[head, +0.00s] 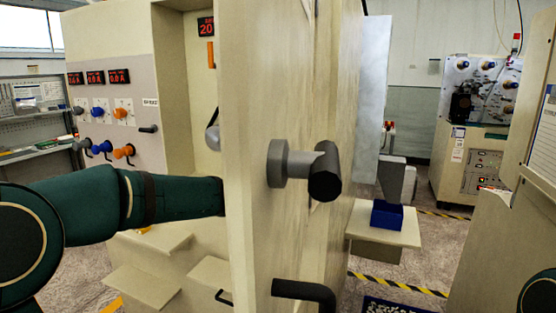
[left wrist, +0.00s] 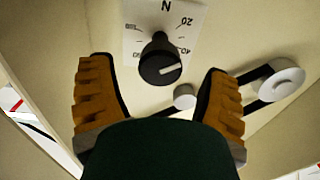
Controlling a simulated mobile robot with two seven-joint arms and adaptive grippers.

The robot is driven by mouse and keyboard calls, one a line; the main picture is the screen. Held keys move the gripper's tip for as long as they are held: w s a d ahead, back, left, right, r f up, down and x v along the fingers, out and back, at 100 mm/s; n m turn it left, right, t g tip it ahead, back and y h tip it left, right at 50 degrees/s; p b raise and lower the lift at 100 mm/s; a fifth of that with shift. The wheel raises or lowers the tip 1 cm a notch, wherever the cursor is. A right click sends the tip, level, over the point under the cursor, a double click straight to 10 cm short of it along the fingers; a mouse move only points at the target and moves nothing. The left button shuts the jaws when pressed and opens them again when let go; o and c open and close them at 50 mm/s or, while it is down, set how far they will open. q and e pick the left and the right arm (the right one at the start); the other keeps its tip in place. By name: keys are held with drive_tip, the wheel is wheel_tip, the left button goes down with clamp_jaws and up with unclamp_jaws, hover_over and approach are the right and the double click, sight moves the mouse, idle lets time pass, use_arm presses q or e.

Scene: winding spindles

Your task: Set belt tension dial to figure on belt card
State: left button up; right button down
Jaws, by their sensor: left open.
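The dial is a black knob (left wrist: 160,64) on a white scale plate (left wrist: 137,47) in the left wrist view. The plate bears an N and figures; 20 and 40 are legible. A pale pointer line on the knob points right, roughly toward the 40. My left gripper (left wrist: 158,72) is open, its orange-brown fingers on either side of the knob with gaps. In the head view my left arm reaches behind a cream door panel, which hides that gripper and the dial. I cannot make out a belt card. My right gripper is out of view.
A cream door (head: 250,100) with a grey-black handle (head: 325,172) stands close in front. Pulleys (left wrist: 283,78) and a dark belt lie right of the dial.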

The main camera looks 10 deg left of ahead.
use_arm(q)
drive_tip(key=shift+w+d, duration=0.2)
drive_tip(key=shift+w, duration=0.65)
drive_tip(key=shift+w+d, duration=0.15)
drive_tip(key=shift+w, duration=0.7)
drive_tip(key=c, duration=1.2)
